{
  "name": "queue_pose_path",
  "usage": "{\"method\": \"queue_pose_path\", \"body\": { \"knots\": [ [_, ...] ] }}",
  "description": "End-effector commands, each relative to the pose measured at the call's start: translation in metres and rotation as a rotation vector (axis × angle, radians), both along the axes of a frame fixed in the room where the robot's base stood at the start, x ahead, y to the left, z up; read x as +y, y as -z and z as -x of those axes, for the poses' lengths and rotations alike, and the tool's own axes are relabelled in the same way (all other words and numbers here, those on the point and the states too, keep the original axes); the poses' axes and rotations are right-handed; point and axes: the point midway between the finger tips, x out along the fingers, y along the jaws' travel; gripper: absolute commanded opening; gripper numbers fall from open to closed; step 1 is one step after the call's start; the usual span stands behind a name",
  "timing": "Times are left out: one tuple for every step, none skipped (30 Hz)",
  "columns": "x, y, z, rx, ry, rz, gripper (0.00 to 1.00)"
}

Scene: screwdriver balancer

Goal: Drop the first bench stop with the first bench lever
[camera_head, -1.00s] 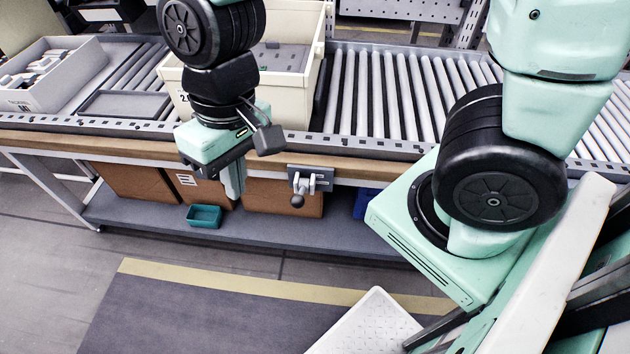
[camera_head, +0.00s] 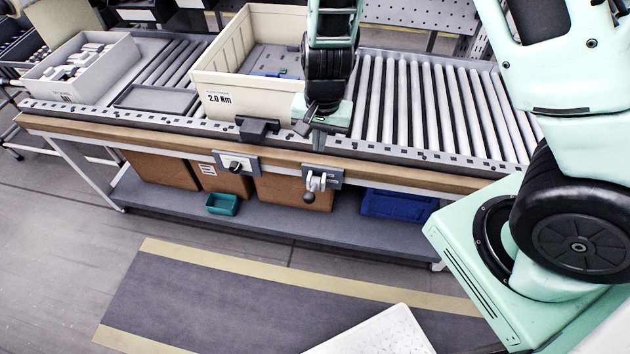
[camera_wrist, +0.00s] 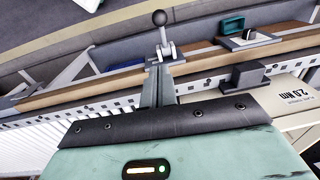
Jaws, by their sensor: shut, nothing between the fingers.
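The first bench lever (camera_head: 318,181), a grey bracket with a short arm ending in a dark ball, is on the bench's front face. The ball hangs low in the head view; the lever also shows ahead of the fingers in the wrist view (camera_wrist: 161,34). A dark block that looks like the bench stop (camera_head: 257,129) stands up at the conveyor's front rail, left of my gripper; it shows at right in the wrist view (camera_wrist: 245,75). My gripper (camera_head: 318,146) is shut and empty, fingers down at the bench edge, just above the lever. Contact with it cannot be told.
A cream bin (camera_head: 225,112) marked 2.0 Nm sits on the rollers behind the block. A plate with a dark knob (camera_head: 238,163) is left of the lever. A white tray of parts (camera_head: 82,72) stands at left. Floor before the bench is open around the mat (camera_head: 250,300).

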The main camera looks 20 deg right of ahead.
Motion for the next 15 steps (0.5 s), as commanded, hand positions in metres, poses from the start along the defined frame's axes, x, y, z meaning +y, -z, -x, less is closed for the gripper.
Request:
{"method": "queue_pose_path", "body": {
  "knots": [
    [0.0,0.0,0.0,0.001,-0.001,-0.001,0.0],
    [0.0,0.001,0.0,0.001,-0.001,-0.001,0.0],
    [0.0,0.002,0.0,0.001,-0.001,-0.001,0.0],
    [0.0,0.004,0.0,0.002,-0.001,0.0,0.0],
    [0.0,0.006,0.0,0.002,-0.001,0.0,0.0],
    [0.0,0.011,0.0,0.003,0.001,0.0,0.0],
    [0.0,0.015,0.0,0.003,0.002,0.0,0.0],
    [0.0,0.019,0.0,0.004,0.002,0.0,0.0],
    [0.0,0.026,-0.001,0.005,0.001,0.0,0.0],
    [0.0,0.032,-0.001,0.005,0.002,0.0,0.0],
    [0.0,0.037,-0.001,0.005,0.002,0.0,0.0],
    [0.0,0.046,-0.002,0.006,0.002,-0.001,0.0],
    [0.0,0.052,-0.002,0.006,0.003,-0.001,0.0],
    [0.001,0.058,-0.002,0.006,0.002,-0.001,0.0],
    [0.0,0.066,-0.003,0.006,0.002,0.0,0.0]
  ]
}}
